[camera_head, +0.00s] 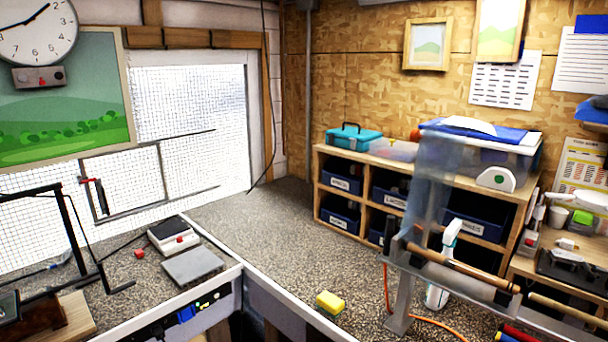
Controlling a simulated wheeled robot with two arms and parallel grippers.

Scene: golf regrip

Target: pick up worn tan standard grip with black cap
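Neither of my grippers shows in this view. A long tan-brown rod (455,266) lies nearly level across a grey metal stand at the right, sloping down to the right. A dark band or cap sits at its right end, near a second tan rod (565,307) that runs on to the right edge. I cannot tell whether either rod is the worn tan standard grip with the black cap.
A grey speckled worktop (275,240) bends in an L and is mostly clear in the middle. A yellow sponge (329,304) lies at its front edge. A white spray bottle (440,270) stands behind the rod. A wooden shelf (318,190) with blue bins stands at the back.

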